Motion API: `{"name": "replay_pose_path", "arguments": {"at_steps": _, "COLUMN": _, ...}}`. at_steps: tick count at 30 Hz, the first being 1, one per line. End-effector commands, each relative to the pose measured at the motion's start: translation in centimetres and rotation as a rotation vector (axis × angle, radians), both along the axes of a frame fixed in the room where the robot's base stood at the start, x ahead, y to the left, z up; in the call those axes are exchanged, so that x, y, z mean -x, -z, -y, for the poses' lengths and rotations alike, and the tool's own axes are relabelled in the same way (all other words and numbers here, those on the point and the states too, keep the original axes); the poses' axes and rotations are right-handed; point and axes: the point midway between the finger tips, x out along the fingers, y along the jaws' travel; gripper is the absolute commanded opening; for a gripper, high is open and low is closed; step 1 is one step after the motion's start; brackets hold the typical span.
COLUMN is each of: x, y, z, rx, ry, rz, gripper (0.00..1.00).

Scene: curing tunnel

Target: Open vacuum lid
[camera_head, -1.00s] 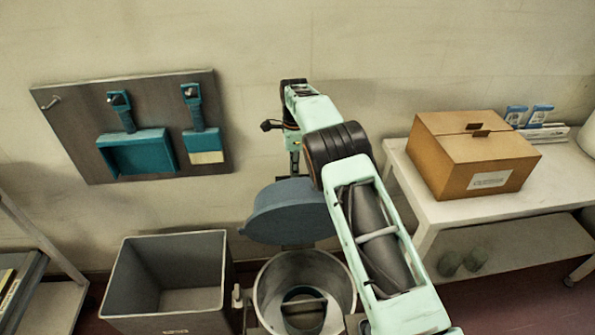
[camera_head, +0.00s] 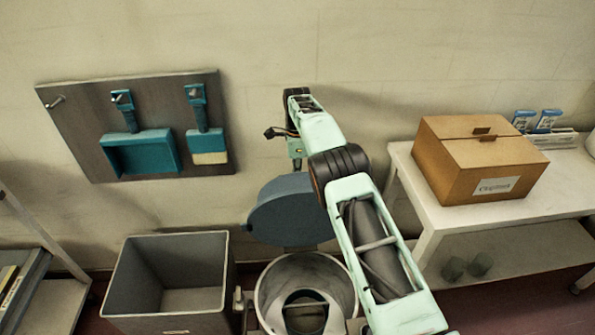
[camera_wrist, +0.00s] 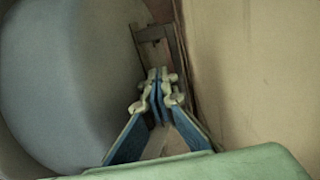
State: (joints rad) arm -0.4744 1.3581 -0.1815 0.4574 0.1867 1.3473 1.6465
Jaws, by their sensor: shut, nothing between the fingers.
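The blue-grey vacuum lid (camera_head: 285,211) stands tilted up behind the round metal vacuum drum (camera_head: 267,290), whose open top shows in the head view. The lid also fills the left of the wrist view (camera_wrist: 70,85). My gripper (camera_wrist: 159,75) is shut and empty beside the lid, between it and the wall. In the head view my arm reaches over the lid's right side, and the fingertips are hidden behind it. I cannot tell whether the fingers touch the lid.
A grey open bin (camera_head: 125,285) stands left of the drum. A white table (camera_head: 430,203) with a cardboard box (camera_head: 460,165) is at the right. A tool board (camera_head: 75,135) with a dustpan (camera_head: 140,153) and a brush (camera_head: 206,140) hangs on the wall.

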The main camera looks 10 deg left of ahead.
Motion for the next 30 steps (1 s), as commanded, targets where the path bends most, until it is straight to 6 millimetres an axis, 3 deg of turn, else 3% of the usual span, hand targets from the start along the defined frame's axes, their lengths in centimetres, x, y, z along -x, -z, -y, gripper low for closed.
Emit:
{"name": "replay_pose_path", "arguments": {"at_steps": 1, "x": 0.0, "y": 0.1, "z": 0.0, "rx": 0.001, "ry": 0.0, "rz": -0.001, "gripper": 0.06}}
{"name": "replay_pose_path", "arguments": {"at_steps": 6, "x": -0.3, "y": -0.3, "z": 0.1, "rx": 0.0, "ry": 0.001, "rz": 0.007, "gripper": 0.24}}
{"name": "replay_pose_path", "arguments": {"at_steps": 10, "x": -0.5, "y": -0.6, "z": 0.1, "rx": -0.001, "ry": 0.001, "rz": 0.013, "gripper": 0.3}}
{"name": "replay_pose_path", "arguments": {"at_steps": 30, "x": -0.5, "y": -0.6, "z": 0.2, "rx": -0.001, "ry": 0.002, "rz": 0.015, "gripper": 0.33}}
